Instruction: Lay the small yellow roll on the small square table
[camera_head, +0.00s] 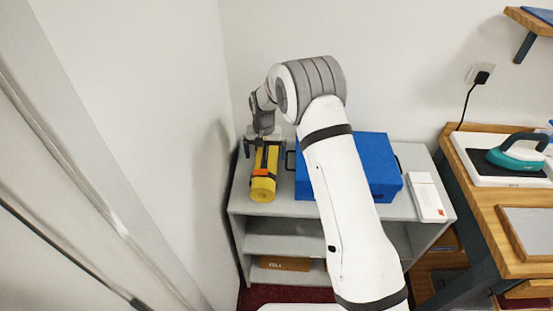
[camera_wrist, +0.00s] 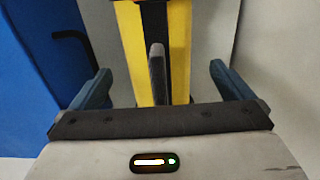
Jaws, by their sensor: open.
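The yellow roll (camera_head: 263,188) has a dark strap and an orange patch. It lies on the top of a grey shelf unit, its near end toward the camera. My gripper (camera_head: 263,139) is over the far part of the roll. In the wrist view, my gripper (camera_wrist: 160,73) is open, one finger on each side of the yellow roll (camera_wrist: 133,50), with visible gaps between fingers and roll. I cannot tell how high the fingers are relative to it. I cannot pick out a small square table in these views.
A blue box (camera_head: 374,160) with dark handles stands right of the roll, partly behind my arm. A white box (camera_head: 427,197) lies on the grey shelf unit (camera_head: 288,209). A wooden counter with an iron (camera_head: 517,153) is at the right. A wall is close on the left.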

